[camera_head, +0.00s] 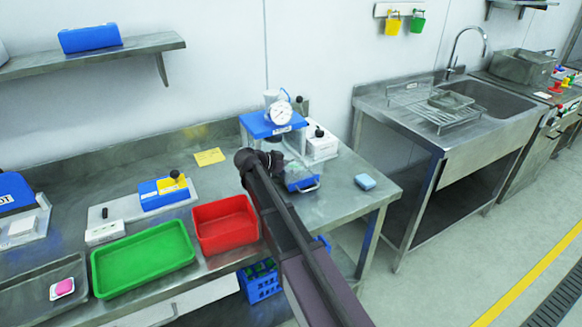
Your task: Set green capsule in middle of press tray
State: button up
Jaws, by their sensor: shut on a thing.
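The press (272,126) is blue with a round white gauge and stands at the back of the steel table. Below it to the right is a clear, blue-edged tray (301,177) with a handle, apparently the press tray; its middle looks empty from here. My arm reaches in from the bottom right. My gripper (262,163) is a dark shape in front of the press, left of the tray. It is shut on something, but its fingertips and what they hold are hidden. I see no green capsule.
A red bin (224,224) and a green tray (143,260) sit left of my arm. A blue-and-yellow device (165,192) stands behind them. A light-blue block (365,181) lies near the table's right end. A sink (478,97) stands further right.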

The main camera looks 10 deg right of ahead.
jog(key=shift+f, duration=0.1)
jog(key=o, duration=0.8)
jog(key=shift+r+p, duration=0.8)
jog(key=shift+r, duration=0.05)
jog(key=p+v, duration=0.5)
jog(key=v, duration=0.7)
jog(key=shift+f, duration=0.25)
jog(key=shift+a, duration=0.1)
